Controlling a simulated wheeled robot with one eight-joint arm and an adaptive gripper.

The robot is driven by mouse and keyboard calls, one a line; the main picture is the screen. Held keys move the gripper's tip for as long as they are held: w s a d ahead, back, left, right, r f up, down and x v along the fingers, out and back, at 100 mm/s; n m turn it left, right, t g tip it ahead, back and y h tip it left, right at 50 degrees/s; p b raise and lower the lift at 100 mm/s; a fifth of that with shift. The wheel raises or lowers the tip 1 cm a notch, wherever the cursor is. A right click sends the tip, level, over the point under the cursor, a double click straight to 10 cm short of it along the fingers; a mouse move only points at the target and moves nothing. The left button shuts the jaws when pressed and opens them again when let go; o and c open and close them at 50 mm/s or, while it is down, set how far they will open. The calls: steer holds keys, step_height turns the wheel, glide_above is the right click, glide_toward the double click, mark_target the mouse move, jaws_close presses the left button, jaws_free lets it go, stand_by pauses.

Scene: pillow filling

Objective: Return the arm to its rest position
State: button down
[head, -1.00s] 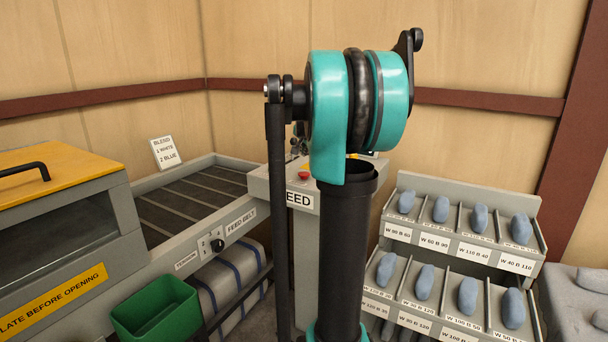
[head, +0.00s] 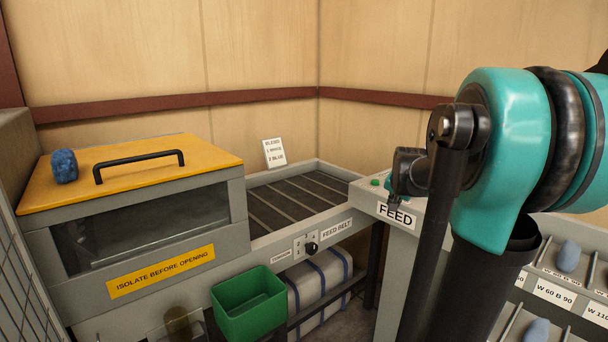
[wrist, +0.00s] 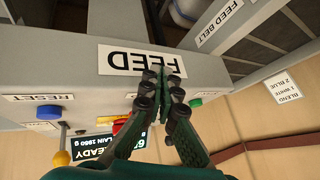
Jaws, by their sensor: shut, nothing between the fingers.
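My gripper (wrist: 170,82) is shut and empty in the wrist view, its dark green fingers pressed together in front of the FEED label (wrist: 148,60), which appears upside down. In the head view my gripper (head: 396,198) is a small dark shape over the FEED panel, partly hidden by my arm. My arm (head: 500,150), teal and black, fills the right side and is raised and bent. I cannot tell whether the fingertips touch the panel.
The control panel has a blue button (wrist: 47,111), a green button (wrist: 196,102) and a yellow-knobbed lever (wrist: 61,158). The feed belt (head: 300,200) looks empty. A blue clump (head: 64,166) lies on the yellow lid (head: 205,160). A green bin (head: 248,303) stands below. Bin racks (head: 560,290) are at right.

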steer(key=s+a+f+n+g, duration=0.1)
steer(key=s+a+f, duration=0.3)
steer(key=s, duration=0.5)
steer(key=s+a+f+n+g+y, duration=0.1)
steer(key=s+a+f+n, duration=0.3)
steer(key=s+f, duration=0.5)
steer(key=s+a+f+n+g, duration=0.1)
steer(key=s+a+f+n, duration=0.2)
steer(key=s+f, duration=0.3)
steer(key=s, duration=0.3)
steer(key=shift+s+a+f, duration=0.3)
steer(key=shift+s+a, duration=0.1)
